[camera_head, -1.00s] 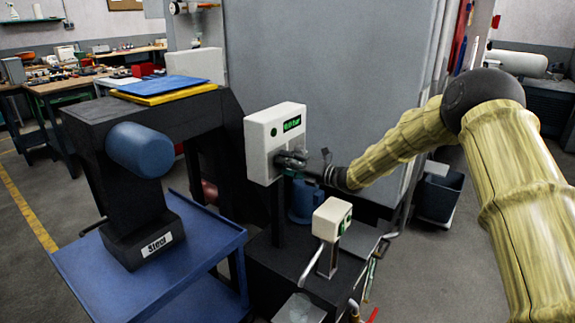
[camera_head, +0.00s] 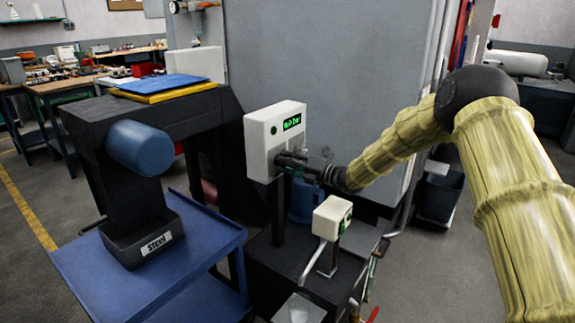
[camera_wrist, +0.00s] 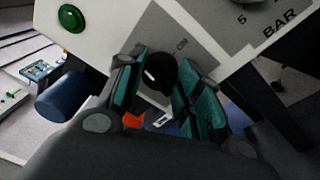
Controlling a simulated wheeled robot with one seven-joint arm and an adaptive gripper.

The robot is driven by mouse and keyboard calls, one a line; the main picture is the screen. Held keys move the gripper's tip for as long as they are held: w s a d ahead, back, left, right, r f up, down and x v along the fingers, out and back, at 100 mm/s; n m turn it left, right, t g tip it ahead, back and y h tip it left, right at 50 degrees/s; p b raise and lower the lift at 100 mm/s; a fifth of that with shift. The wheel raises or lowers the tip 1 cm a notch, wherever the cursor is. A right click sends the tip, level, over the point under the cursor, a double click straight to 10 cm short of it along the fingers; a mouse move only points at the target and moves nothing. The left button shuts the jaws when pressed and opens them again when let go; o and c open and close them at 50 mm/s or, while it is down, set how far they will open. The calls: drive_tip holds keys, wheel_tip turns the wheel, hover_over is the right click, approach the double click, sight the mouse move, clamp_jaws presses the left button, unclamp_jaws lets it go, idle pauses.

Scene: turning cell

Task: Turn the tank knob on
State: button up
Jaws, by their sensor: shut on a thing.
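The white tank control box (camera_head: 262,140) stands on a dark post in the head view, with a lit green display (camera_head: 292,122). In the wrist view, the black round knob (camera_wrist: 160,68) with a white mark sits on the grey label of the box face. Lettering that looks like "ON" shows beside it. My gripper (camera_head: 287,160) is at the lower part of the box face. Its two teal-padded fingers (camera_wrist: 155,88) are on either side of the knob and shut on it. In the head view the gripper hides the knob.
A green button (camera_wrist: 71,17) and part of a dial marked BAR (camera_wrist: 258,4) share the panel. A smaller white box with a bent pipe (camera_head: 332,217) stands just below my arm. A blue cart (camera_head: 165,270) with a dark stand is at left.

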drive_tip(key=shift+s+a+f+m+t+p, duration=0.1)
drive_tip(key=shift+m+t+p, duration=0.35)
drive_tip(key=shift+m, duration=3.7)
drive_tip(key=shift+s+f+m+t+p, duration=0.15)
drive_tip(key=shift+m+t, duration=0.5)
drive_tip(key=shift+m, duration=3.5)
drive_tip(key=shift+w, duration=0.1)
drive_tip(key=o, duration=1)
drive_tip(key=shift+o, duration=0.2)
drive_tip(key=v, duration=1.2)
drive_tip(key=shift+r, duration=0.1)
